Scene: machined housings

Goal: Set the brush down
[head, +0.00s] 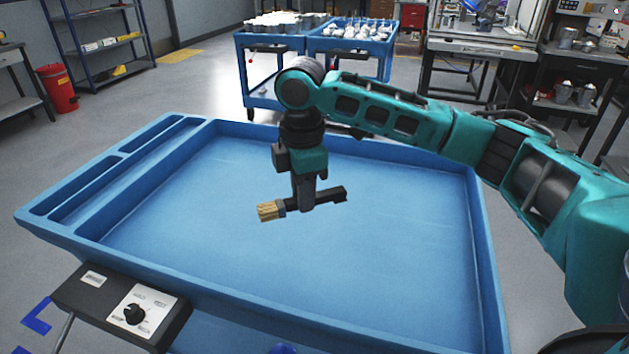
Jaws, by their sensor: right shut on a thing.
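The brush (268,211) has pale yellow bristles pointing left and a dark handle running right. My right gripper (303,205) points down and is shut on the brush around its handle. The brush lies roughly level over the blue tray-topped cart (488,270). I cannot tell exactly how high it is above the tray floor. The fingers hide the middle of the handle. My left gripper is not in view.
The tray floor is bare, with raised walls around it and narrow compartments at its left. A black control box with a knob (134,313) sits at the near left edge. Blue carts with parts (350,45) stand behind. A red bin (57,88) stands far left.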

